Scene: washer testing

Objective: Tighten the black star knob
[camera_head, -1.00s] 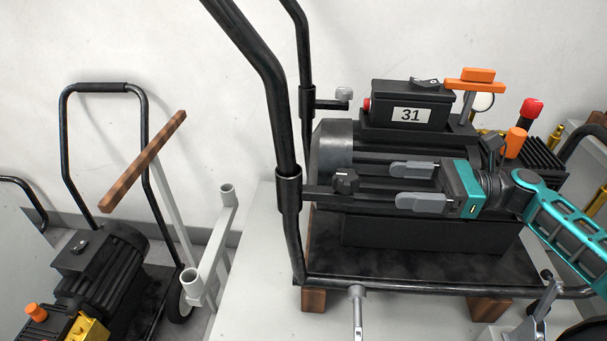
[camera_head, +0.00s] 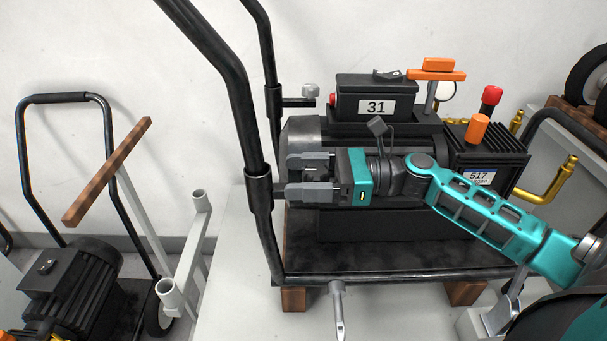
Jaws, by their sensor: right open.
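The black star knob (camera_head: 308,177) sits by the handle clamp on the near side of the black machine's frame. It is now mostly hidden between the fingers of my right gripper (camera_head: 288,178). That gripper is open, with its two grey fingers pointing left, one above and one below the knob. I cannot tell whether either finger touches it. The black tube handle (camera_head: 235,105) rises beside the fingertips. My left gripper is not in view.
The machine carries a box labelled 31 (camera_head: 375,107), an orange lever (camera_head: 438,72) and an orange cap (camera_head: 477,129). A grey knob (camera_head: 310,91) is on the far handle post. A second machine (camera_head: 75,285) stands at the left. A brass pipe (camera_head: 562,182) is at the right.

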